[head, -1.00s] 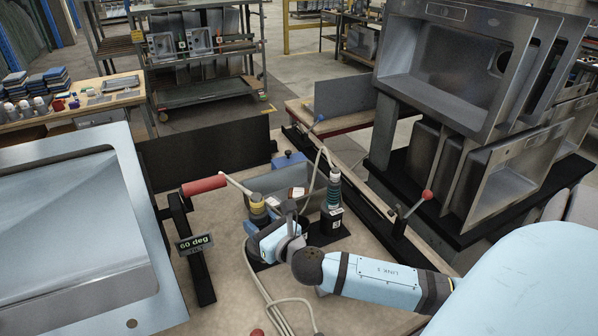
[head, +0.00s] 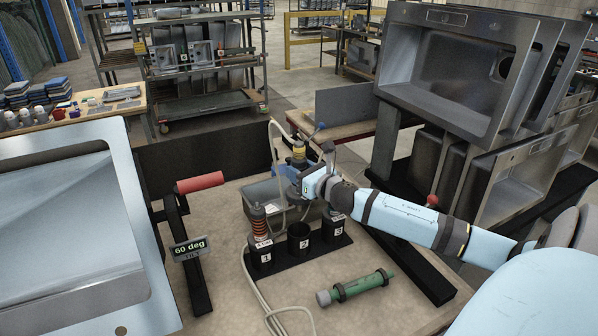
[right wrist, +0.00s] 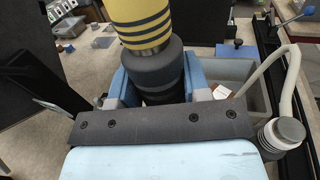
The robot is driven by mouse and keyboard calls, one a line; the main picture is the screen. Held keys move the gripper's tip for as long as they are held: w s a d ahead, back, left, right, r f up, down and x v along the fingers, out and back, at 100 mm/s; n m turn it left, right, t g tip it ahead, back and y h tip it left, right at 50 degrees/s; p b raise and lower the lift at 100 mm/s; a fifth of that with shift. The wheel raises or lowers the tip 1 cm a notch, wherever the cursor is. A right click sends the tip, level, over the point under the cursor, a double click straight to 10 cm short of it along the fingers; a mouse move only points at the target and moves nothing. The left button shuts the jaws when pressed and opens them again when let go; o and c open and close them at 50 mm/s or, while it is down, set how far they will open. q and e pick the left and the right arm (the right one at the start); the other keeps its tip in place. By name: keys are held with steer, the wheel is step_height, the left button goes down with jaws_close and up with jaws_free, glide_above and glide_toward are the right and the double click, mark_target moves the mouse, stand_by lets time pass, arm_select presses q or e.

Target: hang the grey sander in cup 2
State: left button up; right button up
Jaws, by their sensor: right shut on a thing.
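My right gripper (head: 306,186) is shut on a yellow-and-black ringed tool (right wrist: 143,22), raised above the rack. The tool's yellow part also shows in the head view (head: 298,151). The black rack (head: 285,272) has three numbered cups. Cup 2 (head: 299,240) is empty. An orange-and-dark ringed tool (head: 258,226) stands in cup 1. Cup 3 (head: 333,228) holds a tool largely hidden by my gripper. A grey tool with pale rings (right wrist: 283,136) and a pale hose shows in the right wrist view; I cannot tell which cup it is in. My left gripper is out of view.
A green tool (head: 358,287) lies on the table in front of the rack. A grey bin (head: 262,192) is behind it. A tilted sink (head: 70,240) with a red-handled stand (head: 200,183) is left. Racked sinks (head: 480,70) stand right. Pale hoses cross the table.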

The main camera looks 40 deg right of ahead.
steer(key=shift+r, duration=0.1)
step_height(320, 180, down, 9)
steer(key=b, duration=0.6)
steer(key=shift+r, duration=0.15)
steer(key=shift+f+b, duration=1.1)
steer(key=shift+f, duration=0.1)
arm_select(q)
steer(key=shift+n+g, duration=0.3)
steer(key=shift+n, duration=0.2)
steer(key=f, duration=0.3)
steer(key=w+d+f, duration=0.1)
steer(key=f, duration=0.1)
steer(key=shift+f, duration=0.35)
arm_select(e)
steer(key=shift+f, duration=0.2)
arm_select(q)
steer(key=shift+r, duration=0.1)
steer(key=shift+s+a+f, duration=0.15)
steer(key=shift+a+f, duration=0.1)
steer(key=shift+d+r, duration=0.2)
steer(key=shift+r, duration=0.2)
